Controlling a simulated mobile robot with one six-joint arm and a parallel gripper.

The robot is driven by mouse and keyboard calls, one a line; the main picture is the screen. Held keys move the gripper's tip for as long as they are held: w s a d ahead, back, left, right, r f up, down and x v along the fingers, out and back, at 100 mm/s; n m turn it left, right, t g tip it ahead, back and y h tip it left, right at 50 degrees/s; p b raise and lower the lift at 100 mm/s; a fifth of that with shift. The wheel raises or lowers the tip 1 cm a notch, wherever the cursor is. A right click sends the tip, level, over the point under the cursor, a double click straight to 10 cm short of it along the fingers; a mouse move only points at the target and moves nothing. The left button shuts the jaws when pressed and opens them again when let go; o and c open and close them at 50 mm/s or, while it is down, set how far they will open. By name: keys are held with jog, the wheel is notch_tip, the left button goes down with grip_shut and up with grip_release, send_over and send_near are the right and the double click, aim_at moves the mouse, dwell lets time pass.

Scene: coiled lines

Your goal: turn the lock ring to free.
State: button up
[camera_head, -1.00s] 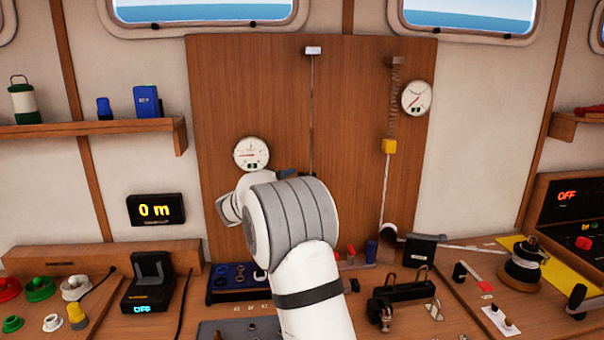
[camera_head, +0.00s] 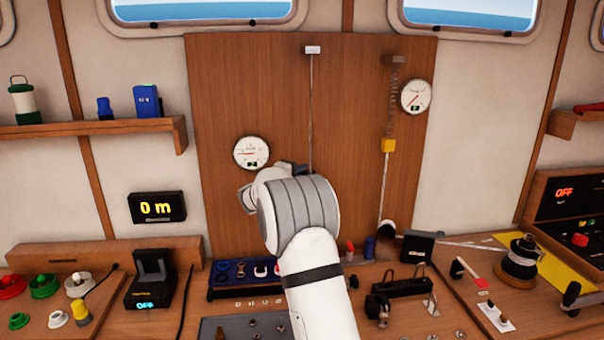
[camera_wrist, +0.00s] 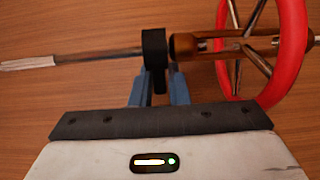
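In the wrist view a thick black ring (camera_wrist: 154,48), which looks like the lock ring, sits around a thin horizontal shaft. To its right are a brown and brass hub (camera_wrist: 200,44) and a red spoked wheel (camera_wrist: 291,50). My gripper (camera_wrist: 160,78) has its two blue fingers at the lower part of the black ring, one toward each side, with a narrow gap between them. Whether both fingers touch the ring cannot be told. No marking on the ring is legible. In the head view my arm hides the ring, the wheel and my fingers.
A wooden panel (camera_head: 230,90) stands behind my arm, with a round gauge (camera_head: 251,153) and a yellow block (camera_head: 388,146) on a line. The console below holds a blue tool tray (camera_head: 222,290), a black rack (camera_head: 405,290) and a winch drum (camera_head: 520,258). A display (camera_head: 157,207) reads 0 m.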

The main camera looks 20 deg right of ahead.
grip_shut()
jog(key=shift+d, duration=0.25)
jog(key=shift+a, duration=0.2)
jog(key=shift+f+b, duration=0.2)
jog(key=shift+b, duration=0.35)
